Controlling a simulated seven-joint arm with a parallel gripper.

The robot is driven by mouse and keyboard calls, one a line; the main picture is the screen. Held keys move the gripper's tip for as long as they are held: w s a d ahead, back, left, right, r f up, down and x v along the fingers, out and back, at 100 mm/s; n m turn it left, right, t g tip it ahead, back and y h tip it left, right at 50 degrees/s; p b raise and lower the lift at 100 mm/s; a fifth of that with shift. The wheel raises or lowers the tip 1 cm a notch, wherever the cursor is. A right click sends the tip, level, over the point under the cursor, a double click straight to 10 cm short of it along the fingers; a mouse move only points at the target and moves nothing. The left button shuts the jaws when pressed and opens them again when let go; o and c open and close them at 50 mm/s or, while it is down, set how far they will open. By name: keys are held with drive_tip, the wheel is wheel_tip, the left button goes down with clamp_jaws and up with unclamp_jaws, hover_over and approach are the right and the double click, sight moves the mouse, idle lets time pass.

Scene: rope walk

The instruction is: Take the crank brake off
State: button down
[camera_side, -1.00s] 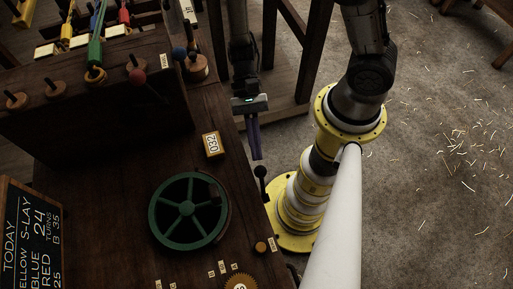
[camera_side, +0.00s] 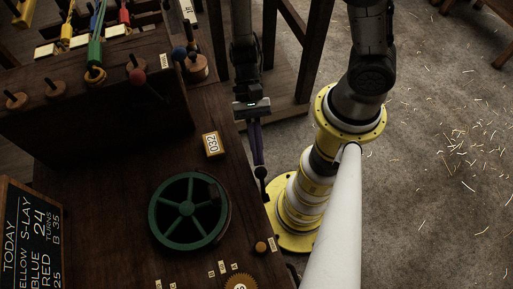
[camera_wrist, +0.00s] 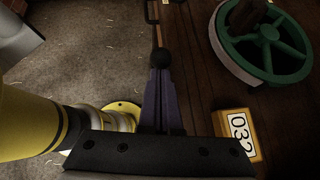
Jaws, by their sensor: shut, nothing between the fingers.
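The crank brake appears to be a thin dark lever with a round black knob (camera_side: 260,172), standing at the right edge of the dark bench beside the green crank wheel (camera_side: 188,211). In the wrist view the knob (camera_wrist: 160,58) sits right at the tips of my gripper (camera_wrist: 160,72). My gripper (camera_side: 258,163) is shut and empty, its purple fingers pointing down just behind the knob in the side view. I cannot tell whether the fingertips touch the knob. The wheel (camera_wrist: 262,42) also shows at the upper right of the wrist view.
A counter plate reading 032 (camera_side: 211,145) lies on the bench near the wheel. Pegs and coloured hooks stand on the raised box (camera_side: 95,105). A chalkboard (camera_side: 30,235) is at lower left. My yellow-ringed base stands close to the bench's right edge.

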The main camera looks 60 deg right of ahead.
drive_tip(key=s+a+r+t+h, duration=0.2)
drive_tip(key=shift+s+a+t+h, duration=0.3)
drive_tip(key=shift+s+a, duration=0.05)
drive_tip(key=shift+s, duration=0.05)
drive_tip(key=shift+s+a+r, duration=0.2)
drive_tip(key=shift+s+a, duration=1.55)
drive_tip(key=shift+a, duration=0.1)
wheel_tip(320, 180, up, 12)
hover_over(264, 168)
drive_tip(key=s+d, duration=0.1)
drive_tip(key=shift+d, duration=0.1)
